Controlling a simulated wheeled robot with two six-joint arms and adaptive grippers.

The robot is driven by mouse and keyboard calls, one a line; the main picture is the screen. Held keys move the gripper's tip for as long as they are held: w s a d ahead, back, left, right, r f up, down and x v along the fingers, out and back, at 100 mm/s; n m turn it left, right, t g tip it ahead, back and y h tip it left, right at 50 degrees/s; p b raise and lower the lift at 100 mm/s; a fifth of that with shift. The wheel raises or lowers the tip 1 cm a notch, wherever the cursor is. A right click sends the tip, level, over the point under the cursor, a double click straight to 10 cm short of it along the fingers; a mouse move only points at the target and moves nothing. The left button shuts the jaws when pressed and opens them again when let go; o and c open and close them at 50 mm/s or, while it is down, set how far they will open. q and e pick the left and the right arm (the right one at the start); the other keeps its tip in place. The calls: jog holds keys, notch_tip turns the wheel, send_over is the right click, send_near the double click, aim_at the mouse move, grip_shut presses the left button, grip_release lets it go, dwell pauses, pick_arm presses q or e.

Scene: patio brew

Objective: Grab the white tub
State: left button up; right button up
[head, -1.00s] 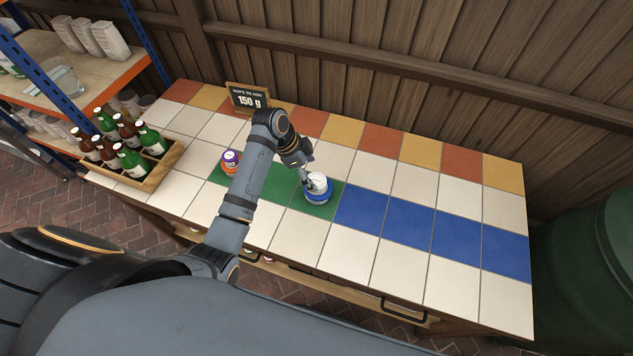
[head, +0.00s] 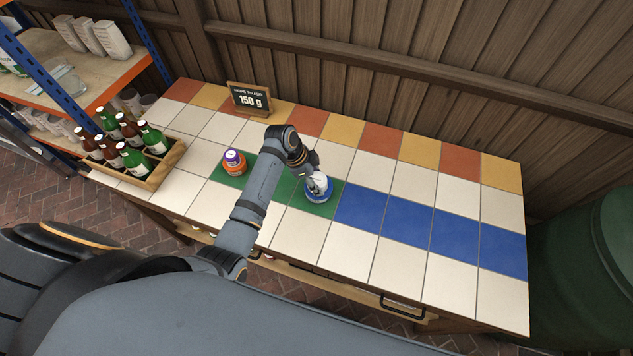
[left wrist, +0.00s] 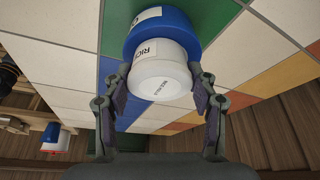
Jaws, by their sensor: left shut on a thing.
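The white tub (head: 320,182) is on top of a larger blue tub (head: 319,196), over the green tiles. My left gripper (head: 313,176) is at the white tub from above and partly covers it. In the left wrist view the white tub (left wrist: 165,72) with dark lettering sits between the two fingers of my left gripper (left wrist: 155,100), which are shut on it. The blue tub (left wrist: 160,28) shows just beyond it. Whether the two tubs touch is not clear. My right gripper is not in view.
An orange tub with a purple and white top (head: 234,162) stands on the green tiles to the left. A sign reading 150 g (head: 249,99) stands at the back. A wooden crate of bottles (head: 166,165) is at the left end. The blue tiles (head: 408,222) are clear.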

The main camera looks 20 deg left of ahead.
pick_arm(q)
jog(key=shift+c, duration=0.2)
jog(key=shift+r, duration=0.45)
jog(key=s+a+r+b, duration=0.2)
jog(key=s+a+r, duration=0.7)
jog(key=r, duration=0.3)
jog(key=shift+s+a, duration=0.3)
jog(key=shift+a, duration=0.3)
